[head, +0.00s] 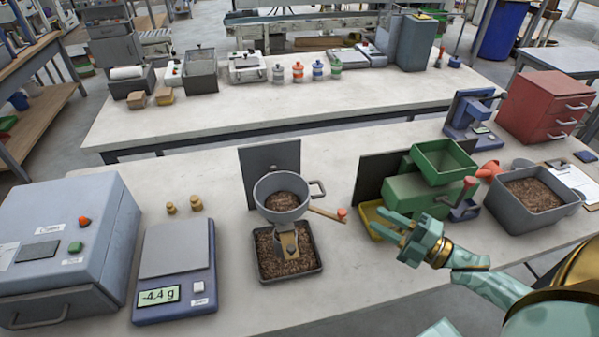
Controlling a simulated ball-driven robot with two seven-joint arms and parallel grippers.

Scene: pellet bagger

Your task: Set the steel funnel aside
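A grey metal funnel-like bowl (268,205) with a side handle stands in the middle of the near bench, holding brown pellets. It sits above a dark tray (263,273) of pellets, with a tan spout-like piece (288,243) below it. A wooden-handled lever with a red end (341,214) sticks out to its right. I cannot tell for sure that this bowl is the steel funnel. My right gripper (382,222) is open and empty, to the right of the bowl and apart from it, in front of the green machine. My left gripper is not in view.
A blue scale (177,262) reading -4.4 g and a grey box machine (70,235) stand left. Two brass weights (183,204) stand behind the scale. The green machine (418,195) and a grey pellet bin (535,215) stand right. Bare bench lies between tray and gripper.

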